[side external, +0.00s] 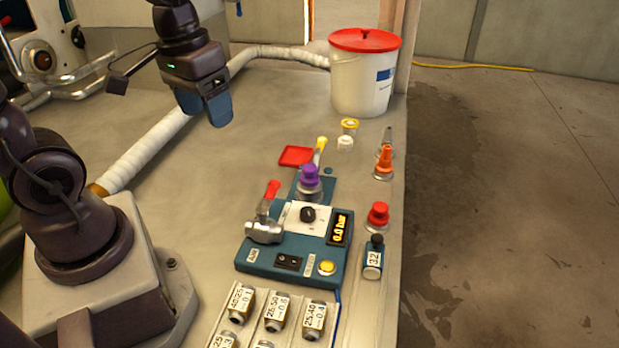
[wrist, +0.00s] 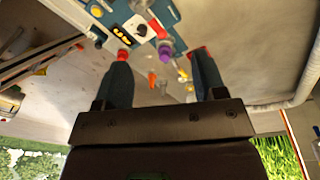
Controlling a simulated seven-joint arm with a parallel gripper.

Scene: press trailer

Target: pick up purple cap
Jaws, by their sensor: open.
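The purple cap (side external: 309,177) sits on a round metal fitting at the back of the blue control box (side external: 262,262). In the wrist view the purple cap (wrist: 165,51) shows beyond and between the fingertips. My gripper (side external: 212,110) is raised above the table, behind and to the left of the cap, apart from it. Its two blue fingers (wrist: 158,62) are spread with nothing between them.
A red-handled valve (side external: 268,200) stands left of the cap, and a yellow lever (side external: 320,150) stands behind it. Red (side external: 377,215) and orange (side external: 384,160) caps line the right edge. A white bucket (side external: 362,85) with a red lid stands at the back. A white hose (side external: 160,145) runs along the left.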

